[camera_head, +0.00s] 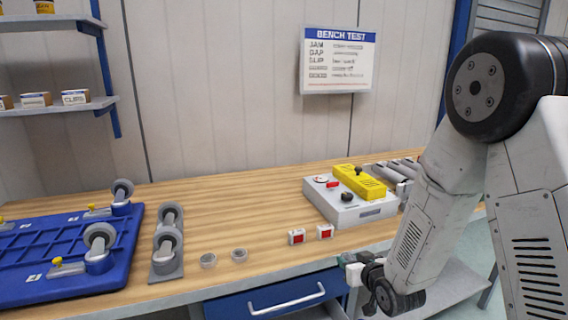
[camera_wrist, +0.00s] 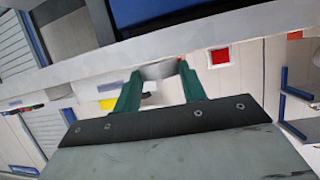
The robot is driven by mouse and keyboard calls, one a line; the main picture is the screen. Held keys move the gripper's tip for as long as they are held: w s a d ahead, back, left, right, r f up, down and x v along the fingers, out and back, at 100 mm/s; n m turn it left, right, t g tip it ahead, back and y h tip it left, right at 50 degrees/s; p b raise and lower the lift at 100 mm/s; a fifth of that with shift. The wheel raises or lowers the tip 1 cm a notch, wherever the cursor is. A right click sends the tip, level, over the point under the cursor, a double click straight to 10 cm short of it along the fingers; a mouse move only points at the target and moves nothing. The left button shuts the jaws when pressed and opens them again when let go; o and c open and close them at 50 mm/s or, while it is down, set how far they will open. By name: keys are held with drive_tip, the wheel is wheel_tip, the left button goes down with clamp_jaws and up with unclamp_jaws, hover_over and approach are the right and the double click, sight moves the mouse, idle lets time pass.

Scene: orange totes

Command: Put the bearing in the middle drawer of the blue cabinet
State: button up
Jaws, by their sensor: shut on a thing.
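My gripper (camera_wrist: 159,77) has green fingers, shut on a grey ring-shaped bearing (camera_wrist: 158,70) in the wrist view. In the head view my gripper (camera_head: 354,271) is small and partly hidden by my arm, near the bench's front edge, and the bearing cannot be made out in it. The blue cabinet (camera_head: 235,308) is under the bench. One blue drawer front with a pale handle (camera_head: 287,298) shows at the bottom edge. The lower part of the cabinet is out of frame, so I cannot tell the middle drawer. A dark blue surface (camera_wrist: 150,12) shows at the top of the wrist view.
Two grey rings (camera_head: 208,260) (camera_head: 239,254) lie on the wooden bench (camera_head: 235,205). Two red-and-white blocks (camera_head: 296,237) (camera_head: 325,232) sit near its front edge. A grey-and-yellow test box (camera_head: 350,205), a caster stand (camera_head: 166,262) and a blue tray (camera_head: 55,285) stand on the bench.

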drive_tip(key=w+d+f+m+h, duration=0.1)
drive_tip(key=d+f+m+h, duration=0.15)
drive_tip(key=d, duration=0.45)
drive_tip(key=s+f, duration=0.5)
drive_tip(key=f, duration=0.1)
drive_tip(key=shift+d+f+h, duration=0.25)
drive_tip(key=shift+f+h, duration=0.1)
drive_tip(key=shift+s+d, duration=0.1)
